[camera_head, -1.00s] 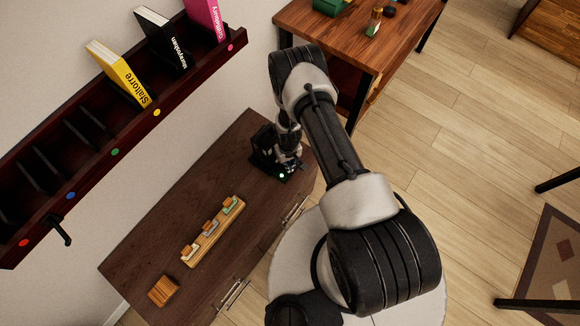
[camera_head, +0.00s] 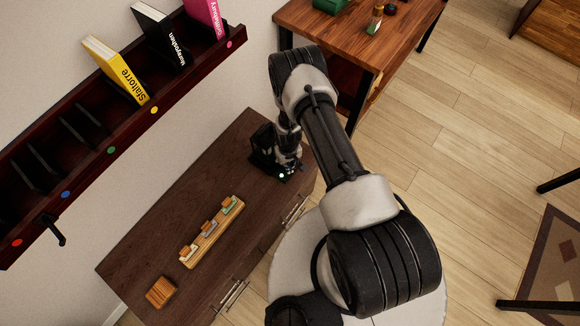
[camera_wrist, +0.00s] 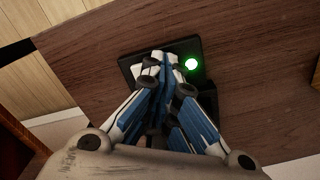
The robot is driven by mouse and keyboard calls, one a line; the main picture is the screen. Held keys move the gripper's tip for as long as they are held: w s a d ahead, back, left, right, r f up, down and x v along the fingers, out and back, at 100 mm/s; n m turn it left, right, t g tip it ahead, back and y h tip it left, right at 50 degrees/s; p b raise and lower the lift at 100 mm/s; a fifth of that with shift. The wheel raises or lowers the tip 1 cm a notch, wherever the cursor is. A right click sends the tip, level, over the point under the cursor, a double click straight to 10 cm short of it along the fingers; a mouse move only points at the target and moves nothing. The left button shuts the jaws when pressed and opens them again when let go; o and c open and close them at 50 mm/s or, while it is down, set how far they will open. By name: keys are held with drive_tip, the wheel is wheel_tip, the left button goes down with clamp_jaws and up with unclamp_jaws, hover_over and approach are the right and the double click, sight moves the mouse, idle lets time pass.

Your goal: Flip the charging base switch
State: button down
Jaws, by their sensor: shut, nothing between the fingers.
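The charging base (camera_head: 264,146) is a black unit at the far end of the dark brown cabinet top. A green light (camera_head: 282,175) glows on its front part; it also shows in the wrist view (camera_wrist: 191,64). My gripper (camera_head: 291,166) is down at the base. In the wrist view my gripper (camera_wrist: 158,60) is shut, with its fingertips over the base's black plate (camera_wrist: 131,66), left of the green light. The fingers hide the switch, and I cannot tell whether they touch it.
A wall shelf (camera_head: 95,150) with several books hangs at the left. A wooden table (camera_head: 345,45) stands behind.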

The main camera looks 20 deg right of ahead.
drive_tip(key=shift+f, duration=0.3)
drive_tip(key=shift+r, duration=0.1)
drive_tip(key=shift+r+p, duration=2.1)
drive_tip(key=shift+r, duration=1.4)
drive_tip(key=shift+s+f, duration=0.1)
